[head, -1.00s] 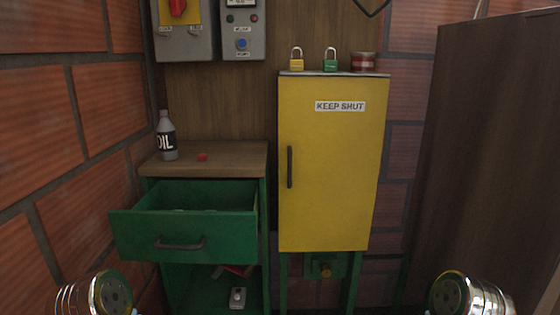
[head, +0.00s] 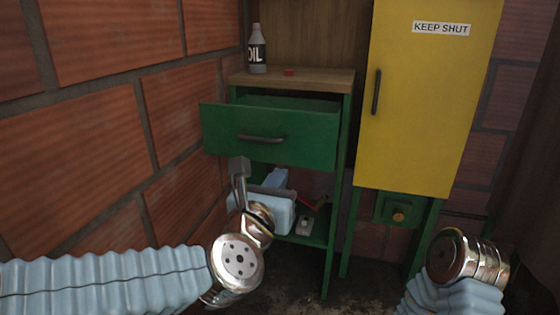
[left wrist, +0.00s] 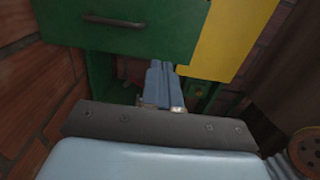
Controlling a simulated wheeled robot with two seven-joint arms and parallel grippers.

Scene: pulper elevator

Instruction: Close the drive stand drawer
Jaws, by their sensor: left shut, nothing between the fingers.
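The green drive stand drawer (head: 305,145) is pulled out below the wooden top of its stand, with a dark bar handle (head: 260,139) on its front. In the left wrist view the drawer front (left wrist: 165,28) fills the upper left, its handle (left wrist: 115,21) near the top edge. My left gripper (head: 277,178) is shut and empty, just below the drawer front in the head view, in front of the open lower shelf. Its blue fingers show together in the left wrist view (left wrist: 162,72). I cannot tell whether they touch the drawer. My right gripper is not in view.
The yellow "KEEP SHUT" cabinet (head: 420,110) is close on the right. A brick wall (head: 100,140) bounds the left. A small grey item (head: 304,225) lies on the lower shelf.

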